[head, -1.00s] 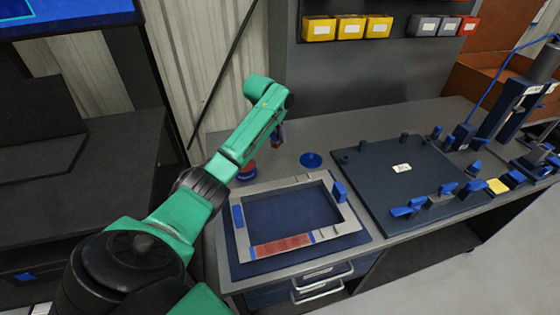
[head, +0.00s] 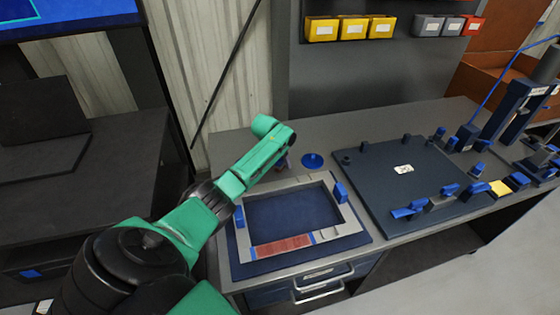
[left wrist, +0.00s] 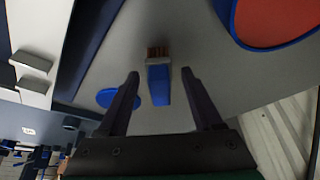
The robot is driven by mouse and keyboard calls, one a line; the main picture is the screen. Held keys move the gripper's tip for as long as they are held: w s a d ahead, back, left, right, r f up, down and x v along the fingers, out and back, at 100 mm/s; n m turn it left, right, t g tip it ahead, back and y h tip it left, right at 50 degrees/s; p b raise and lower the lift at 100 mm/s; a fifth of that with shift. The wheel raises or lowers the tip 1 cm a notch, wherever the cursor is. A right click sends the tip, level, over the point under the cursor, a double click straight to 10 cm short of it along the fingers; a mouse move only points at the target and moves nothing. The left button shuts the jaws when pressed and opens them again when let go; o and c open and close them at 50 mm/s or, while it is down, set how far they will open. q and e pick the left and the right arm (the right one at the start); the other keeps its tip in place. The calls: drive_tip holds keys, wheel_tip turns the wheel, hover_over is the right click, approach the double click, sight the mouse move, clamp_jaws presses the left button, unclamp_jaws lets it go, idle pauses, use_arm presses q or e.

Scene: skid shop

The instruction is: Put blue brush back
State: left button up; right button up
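The blue brush (left wrist: 159,84), with a blue handle, a pale band and brown bristles, shows in the left wrist view. It lies between the two dark fingers of my left gripper (left wrist: 160,78), with visible gaps on both sides, so the gripper is open around the handle. I cannot tell whether the brush touches the bench. In the head view my left forearm mostly hides the fingers. A small reddish and blue shape (head: 283,163) shows just below the wrist, too small to name. My right gripper is not in view.
A blue disc (head: 312,160) lies on the grey bench near the wrist. A blue-rimmed dish with a red inside (left wrist: 278,18) is in the left wrist view. A grey frame (head: 341,239) lies in front, and a dark fixture plate (head: 385,165) with blue clamps is at right.

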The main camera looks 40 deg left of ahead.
use_arm(q)
drive_tip(key=shift+r, duration=0.3)
drive_tip(key=v, duration=1.1)
drive_tip(key=shift+r, duration=0.3)
drive_tip(key=shift+s, duration=0.1)
